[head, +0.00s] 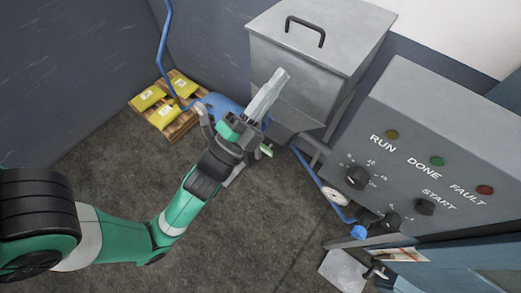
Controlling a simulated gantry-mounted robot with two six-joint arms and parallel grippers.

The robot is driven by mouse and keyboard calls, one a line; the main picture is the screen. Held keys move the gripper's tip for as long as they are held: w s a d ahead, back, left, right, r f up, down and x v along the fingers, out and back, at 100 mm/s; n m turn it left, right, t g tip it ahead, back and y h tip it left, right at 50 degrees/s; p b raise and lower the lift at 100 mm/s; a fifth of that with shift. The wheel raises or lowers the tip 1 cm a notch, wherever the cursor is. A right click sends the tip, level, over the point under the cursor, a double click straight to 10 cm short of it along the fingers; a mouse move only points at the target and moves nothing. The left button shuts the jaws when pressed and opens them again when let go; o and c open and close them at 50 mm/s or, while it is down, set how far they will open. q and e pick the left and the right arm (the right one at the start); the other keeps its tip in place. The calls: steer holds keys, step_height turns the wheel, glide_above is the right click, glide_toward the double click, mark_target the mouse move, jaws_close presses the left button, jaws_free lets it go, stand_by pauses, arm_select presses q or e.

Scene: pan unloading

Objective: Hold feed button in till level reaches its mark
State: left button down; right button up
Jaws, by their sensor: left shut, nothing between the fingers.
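My left gripper (279,78) reaches in from the left on a green and black arm. Its long grey fingers are shut and empty, and in the picture they overlap the front of a lidded grey metal hopper (335,33). I cannot tell whether they touch it. I cannot make out a feed button or a level mark; the gripper and arm cover part of the hopper's lower front. My right gripper is not in view.
Yellow bags (160,116) lie on a wooden pallet (176,130) by the wall. A blue hose (162,50) hangs there. The dark floor (235,235) is mostly clear.

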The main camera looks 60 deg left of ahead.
arm_select(q)
steer(key=s+a+f+g+b, duration=0.1)
steer(key=s+f+g+b, duration=0.1)
steer(key=f+b, duration=0.6)
steer(key=s+a+f+g+b, duration=0.1)
steer(key=s+f+b, duration=0.4)
steer(key=f, duration=1.8)
steer(key=s+a+f+m+g+b, duration=0.1)
steer(key=s+f+g+b, duration=0.2)
steer(key=f+b, duration=0.8)
step_height(320, 180, down, 5)
steer(key=shift+s+r+g, duration=0.1)
steer(key=shift+s+g, duration=0.3)
steer(key=shift+s, duration=0.1)
steer(key=p, duration=0.4)
glide_toward(265, 151)
steer(key=x, duration=0.5)
steer(key=shift+w+a, duration=0.1)
steer(key=shift+w, duration=0.3)
steer(key=shift+w+a+b, duration=0.2)
steer(key=shift+w+b, duration=0.1)
steer(key=shift+w, duration=0.15)
